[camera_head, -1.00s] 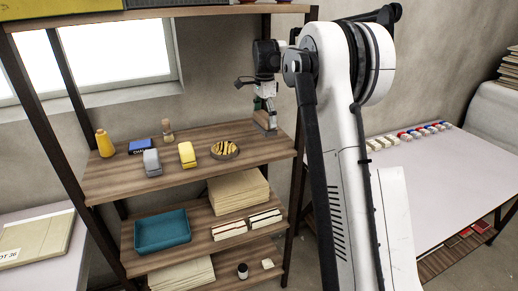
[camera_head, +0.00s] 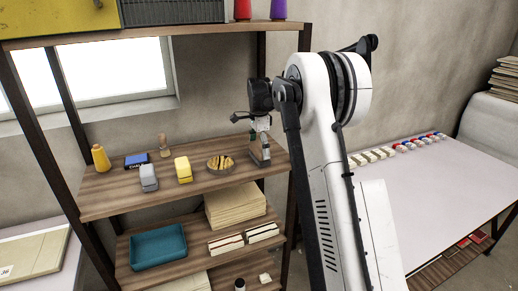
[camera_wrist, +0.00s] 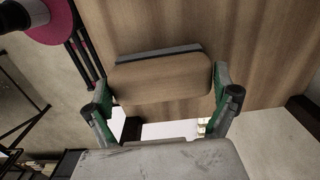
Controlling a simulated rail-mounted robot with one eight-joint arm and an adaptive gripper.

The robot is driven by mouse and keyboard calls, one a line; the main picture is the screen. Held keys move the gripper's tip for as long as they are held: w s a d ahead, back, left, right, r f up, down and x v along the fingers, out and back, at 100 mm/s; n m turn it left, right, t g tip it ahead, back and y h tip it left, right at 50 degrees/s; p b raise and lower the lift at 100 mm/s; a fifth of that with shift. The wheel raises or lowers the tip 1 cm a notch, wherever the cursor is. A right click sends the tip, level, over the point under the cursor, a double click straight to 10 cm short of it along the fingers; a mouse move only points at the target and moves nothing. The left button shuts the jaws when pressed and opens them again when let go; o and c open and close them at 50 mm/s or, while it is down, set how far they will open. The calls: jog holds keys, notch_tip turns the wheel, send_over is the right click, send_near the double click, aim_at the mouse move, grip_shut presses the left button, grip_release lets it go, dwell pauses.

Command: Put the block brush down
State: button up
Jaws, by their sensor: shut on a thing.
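The block brush (camera_wrist: 160,78) is a rounded wooden block with a grey bristle strip along one side. In the wrist view it sits between the two fingers of my gripper (camera_wrist: 162,92), which is shut on its ends. In the head view my gripper (camera_head: 260,148) points down at the right end of the upper wooden shelf board (camera_head: 120,203). The brush there is small and partly hidden by the fingers. It is at or just above the board, to the right of a round dark dish; I cannot tell whether it touches.
A shelf post stands close on the right. The board's front left is clear.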

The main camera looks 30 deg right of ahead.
aim_at(259, 146)
jog(key=o, duration=1)
jog(key=shift+f, duration=0.1)
notch_tip(259, 146, up, 12)
jog(key=shift+r+b, duration=0.15)
jog(key=shift+b, duration=0.3)
